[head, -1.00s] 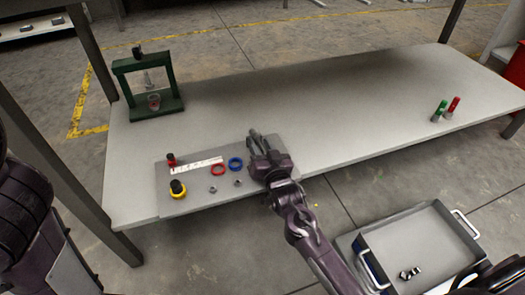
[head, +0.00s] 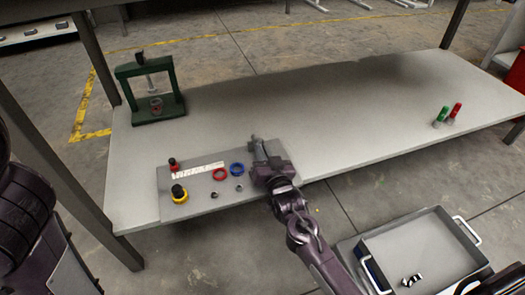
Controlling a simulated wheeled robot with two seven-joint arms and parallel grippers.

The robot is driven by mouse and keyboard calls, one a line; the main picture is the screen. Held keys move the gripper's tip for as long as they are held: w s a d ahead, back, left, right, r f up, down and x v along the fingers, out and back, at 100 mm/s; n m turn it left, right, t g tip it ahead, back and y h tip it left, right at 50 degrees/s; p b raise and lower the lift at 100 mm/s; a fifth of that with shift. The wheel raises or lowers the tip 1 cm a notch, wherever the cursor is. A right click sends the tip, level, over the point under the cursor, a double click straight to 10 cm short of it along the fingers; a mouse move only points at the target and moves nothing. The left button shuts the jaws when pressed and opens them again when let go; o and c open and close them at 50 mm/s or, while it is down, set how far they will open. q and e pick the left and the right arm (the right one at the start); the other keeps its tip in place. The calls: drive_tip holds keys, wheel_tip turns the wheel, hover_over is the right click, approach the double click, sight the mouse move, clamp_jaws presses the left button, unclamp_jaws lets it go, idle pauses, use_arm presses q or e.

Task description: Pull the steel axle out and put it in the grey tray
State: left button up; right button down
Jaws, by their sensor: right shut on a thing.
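My right gripper (head: 258,148) is shut over the right end of the grey board (head: 208,204) at the table's front edge. The steel axle is between its fingers, mostly hidden by them; I cannot tell how far it sits in the board. The grey tray (head: 400,244) is at the lower right, in front of the table, and holds a small black-and-white piece (head: 411,281). My left arm shows at the left edge, but its gripper is out of view.
The board also bears a red knob (head: 173,164), a yellow-based black knob (head: 180,193), a white strip, a red ring (head: 220,174), a blue ring (head: 237,169) and two nuts. A green frame (head: 151,90) stands behind. Green and red cylinders (head: 440,117) stand at right.

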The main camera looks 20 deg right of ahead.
drive_tip(key=shift+s+p, duration=0.35)
drive_tip(key=shift+s, duration=0.15)
drive_tip(key=shift+s+p, duration=1)
drive_tip(key=shift+s, duration=0.3)
drive_tip(key=shift+s+d+p, duration=0.1)
drive_tip(key=shift+s+p, duration=0.8)
drive_tip(key=shift+s, duration=0.55)
